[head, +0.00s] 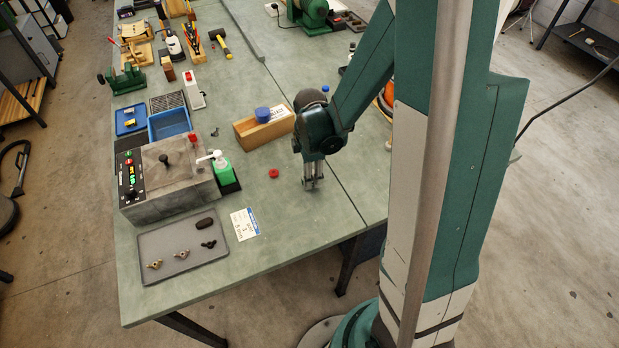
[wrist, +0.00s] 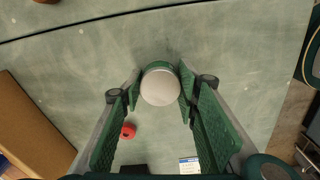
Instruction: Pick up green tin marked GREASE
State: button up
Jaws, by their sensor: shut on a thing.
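In the wrist view a round tin (wrist: 160,86) with a pale top and a green side stands between my fingertips. No GREASE marking is readable on it. My gripper (head: 313,183) points down over the front part of the bench, and its two green pads close on the tin from both sides in the wrist view (wrist: 160,94). In the head view the tin is mostly hidden by the fingers and cannot be made out clearly. I cannot tell whether it is clear of the bench top.
A red cap (head: 274,173) lies on the bench (head: 290,232) just left of my gripper. A wooden box (head: 262,132) holding a blue-capped item stands behind it. The bench's front edge is near.

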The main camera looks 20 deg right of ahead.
jog(key=shift+r, duration=0.1)
jog(key=shift+r+p, duration=0.7)
jog(key=shift+r, duration=4.2)
jog(key=shift+a, duration=0.1)
